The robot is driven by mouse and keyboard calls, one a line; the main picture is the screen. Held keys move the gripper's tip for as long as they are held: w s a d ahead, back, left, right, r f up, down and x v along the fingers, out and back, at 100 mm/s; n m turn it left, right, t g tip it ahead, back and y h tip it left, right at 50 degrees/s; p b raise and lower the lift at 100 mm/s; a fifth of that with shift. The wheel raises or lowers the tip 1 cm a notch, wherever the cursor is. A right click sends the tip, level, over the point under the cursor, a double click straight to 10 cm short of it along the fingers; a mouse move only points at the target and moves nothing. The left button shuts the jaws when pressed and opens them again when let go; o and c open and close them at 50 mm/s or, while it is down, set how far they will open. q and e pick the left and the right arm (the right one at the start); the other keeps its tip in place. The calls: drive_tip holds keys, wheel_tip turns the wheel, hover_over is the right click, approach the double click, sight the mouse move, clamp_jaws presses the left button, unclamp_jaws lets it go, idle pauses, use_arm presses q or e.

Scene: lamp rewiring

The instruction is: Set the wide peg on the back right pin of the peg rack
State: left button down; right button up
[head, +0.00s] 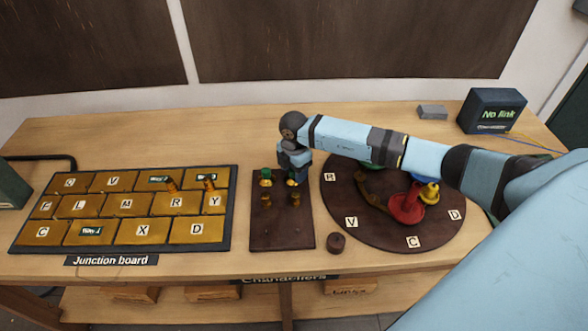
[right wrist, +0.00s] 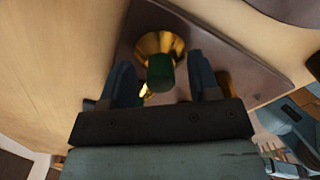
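The peg rack (head: 283,236) is a dark brown board on the bench, left of the round board. A peg with a green top and a wide flared brass base (right wrist: 160,72) stands on the rack in the right wrist view, apparently at its back right in the head view. My right gripper (right wrist: 163,82) points down with its fingers on either side of the green top, gaps showing on both sides. Another green-topped peg (head: 265,177) stands at the back left. Brass pieces (head: 266,200) stand in front of both. My gripper partly hides the back right position. My left gripper is out of view.
The junction board (head: 125,247) with lettered brass tiles lies at the left. A dark round board (head: 375,231) at the right carries a red flared piece (head: 407,207) and other coloured pieces under my right arm.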

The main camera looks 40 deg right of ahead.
wheel_tip(320, 180, up, 14)
drive_tip(key=b, duration=0.2)
idle(0.4)
drive_tip(key=shift+f, duration=0.15)
idle(0.3)
